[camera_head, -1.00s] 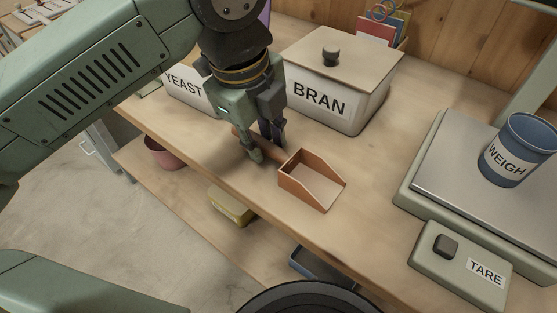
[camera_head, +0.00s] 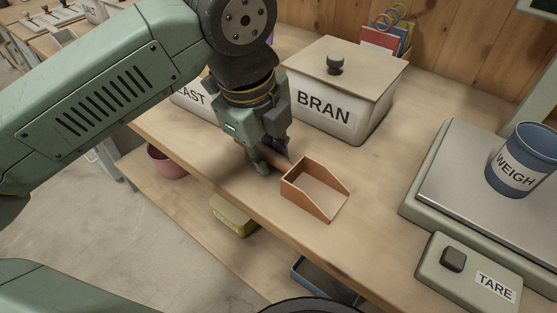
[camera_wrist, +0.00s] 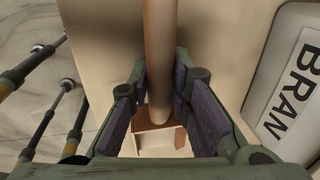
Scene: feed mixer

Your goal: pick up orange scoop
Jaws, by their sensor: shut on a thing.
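The orange scoop (camera_head: 298,197) has an open, box-like pan and a round handle. Its pan rests on the wooden bench in front of the bran bin, near the front edge. My gripper (camera_head: 274,165) points down over the handle, behind and left of the pan. In the wrist view, the handle (camera_wrist: 160,45) runs between the two fingers, and part of the pan (camera_wrist: 155,140) shows beyond them. My gripper is shut on the handle. In the head view, the fingers hide most of the handle.
The lidded BRAN bin (camera_head: 330,112) stands close behind my gripper, with a partly hidden YEAST bin (camera_head: 190,98) to its left. A scale (camera_head: 445,190) with a blue WEIGH cup (camera_head: 520,165) is at right. Bare bench lies between scoop and scale.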

